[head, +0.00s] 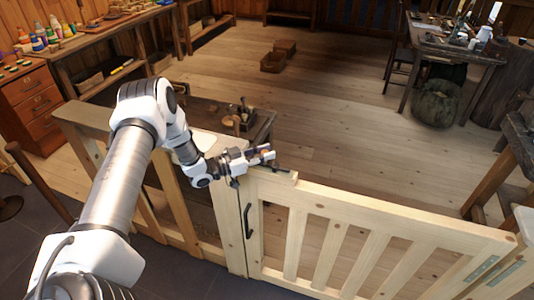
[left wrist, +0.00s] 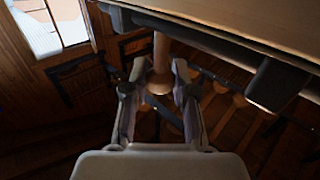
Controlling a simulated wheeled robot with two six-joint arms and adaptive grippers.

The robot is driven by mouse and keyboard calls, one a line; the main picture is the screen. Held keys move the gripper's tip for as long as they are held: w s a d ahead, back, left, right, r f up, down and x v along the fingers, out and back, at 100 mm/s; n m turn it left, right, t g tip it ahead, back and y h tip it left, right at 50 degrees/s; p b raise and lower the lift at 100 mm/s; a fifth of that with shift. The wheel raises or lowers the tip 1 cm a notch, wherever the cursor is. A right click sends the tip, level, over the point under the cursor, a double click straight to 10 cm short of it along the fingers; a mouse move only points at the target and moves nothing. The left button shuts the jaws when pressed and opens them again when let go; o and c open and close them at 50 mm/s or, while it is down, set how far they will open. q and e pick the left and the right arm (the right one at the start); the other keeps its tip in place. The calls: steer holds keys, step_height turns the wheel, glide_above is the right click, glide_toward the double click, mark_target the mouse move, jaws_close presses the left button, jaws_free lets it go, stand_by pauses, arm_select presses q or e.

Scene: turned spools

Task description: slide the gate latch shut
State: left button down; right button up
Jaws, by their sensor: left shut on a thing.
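The pale wooden gate (head: 402,228) stands in line with the fence post (head: 234,222), with a dark pull handle (head: 248,221) near the join. A small dark piece of the latch (head: 285,169) shows at the gate's top corner. My left gripper (head: 266,154) is at this corner, just above the top rail. In the left wrist view, my left gripper (left wrist: 160,78) is shut on a turned wooden knob (left wrist: 161,58), with one finger on each side. The fingers hide most of the knob in the head view. How far the latch bolt reaches cannot be told. My right gripper is out of view.
A low dark bench (head: 262,128) with small items stands behind the fence. A cluttered workbench (head: 100,28) is at the back left and a table (head: 455,45) at the back right. The floor (head: 335,125) beyond the gate is mostly clear.

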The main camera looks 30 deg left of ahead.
arm_select(q)
steer(key=a, duration=0.2)
steer(key=s+a, duration=0.1)
steer(key=a, duration=0.1)
steer(key=shift+w+d, duration=0.1)
steer(key=c, duration=1.1)
jaws_free()
steer(key=shift+o, duration=0.8)
steer(key=shift+a, duration=0.25)
steer(key=shift+s+a, duration=0.1)
steer(key=shift+s, duration=0.3)
steer(key=v, duration=1.1)
steer(key=shift+a, duration=0.2)
